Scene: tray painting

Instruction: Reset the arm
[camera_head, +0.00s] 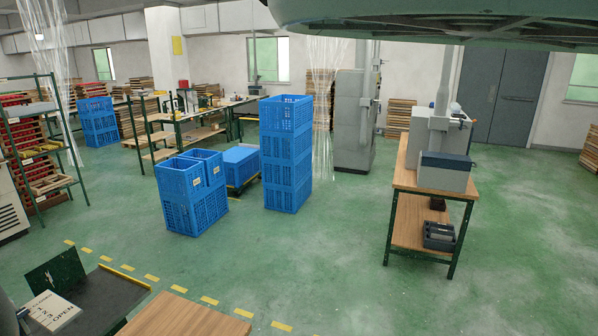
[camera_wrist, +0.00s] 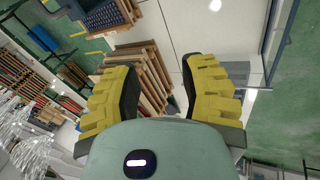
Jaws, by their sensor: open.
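My gripper (camera_wrist: 160,95) shows in the wrist view with its two yellow and black fingers spread apart. Nothing is between the fingers. The wrist view is tilted, with stacked wooden trays (camera_wrist: 150,62) in the background beyond the fingers and no contact with them. My gripper does not show in the head view.
A stack of blue crates (camera_head: 287,155) stands mid-floor, with shorter blue crates (camera_head: 182,195) to its left. A wooden workbench (camera_head: 408,182) with grey equipment stands at right. A dark bench top (camera_head: 105,300) is at the lower left. Green floor (camera_head: 330,250) between them is clear.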

